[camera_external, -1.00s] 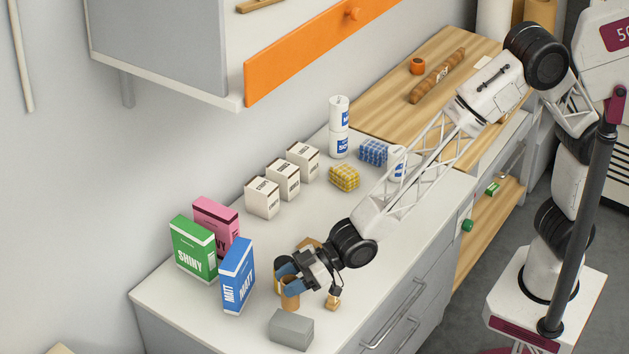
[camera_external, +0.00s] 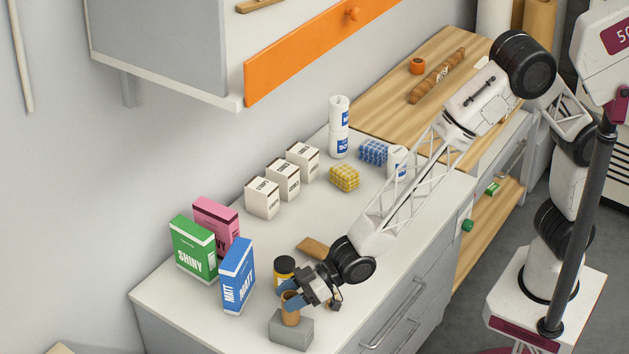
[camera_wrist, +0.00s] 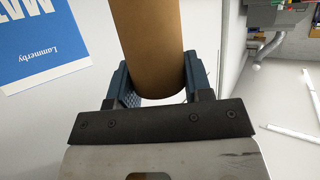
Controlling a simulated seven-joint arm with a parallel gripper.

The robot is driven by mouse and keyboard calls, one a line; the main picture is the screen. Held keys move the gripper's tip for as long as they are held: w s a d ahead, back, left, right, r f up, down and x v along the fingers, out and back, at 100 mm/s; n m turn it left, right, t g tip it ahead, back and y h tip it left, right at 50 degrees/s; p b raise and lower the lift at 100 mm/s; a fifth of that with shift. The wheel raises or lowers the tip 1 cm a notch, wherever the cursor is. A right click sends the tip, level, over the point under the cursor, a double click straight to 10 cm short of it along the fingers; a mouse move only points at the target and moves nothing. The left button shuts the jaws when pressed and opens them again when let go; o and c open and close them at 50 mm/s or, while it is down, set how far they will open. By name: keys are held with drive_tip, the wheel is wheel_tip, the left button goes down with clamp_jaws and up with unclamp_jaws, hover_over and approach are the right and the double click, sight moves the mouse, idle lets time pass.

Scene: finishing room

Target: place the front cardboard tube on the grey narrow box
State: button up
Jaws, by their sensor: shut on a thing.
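The brown cardboard tube (camera_external: 291,314) is upright, its lower end over the top of the grey narrow box (camera_external: 290,334) at the counter's front. I cannot tell whether it touches the box or is just above it. My gripper (camera_external: 292,299) is shut on the upper part of the tube, with a blue finger on each side. In the wrist view the tube (camera_wrist: 152,45) fills the space between the fingers of my gripper (camera_wrist: 158,82). The box is not visible there.
A dark-lidded jar (camera_external: 284,268) stands just behind my gripper. A blue box (camera_external: 238,275), a green box (camera_external: 194,249) and a pink box (camera_external: 214,216) stand to the left. A flat wooden piece (camera_external: 313,247) lies behind my wrist.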

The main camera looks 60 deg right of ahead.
drive_tip(key=shift+f, duration=0.2)
drive_tip(key=o, duration=0.9)
drive_tip(key=shift+r, duration=0.2)
drive_tip(key=shift+s+d, duration=0.1)
drive_tip(key=shift+d, duration=0.1)
drive_tip(key=shift+v, duration=3.55)
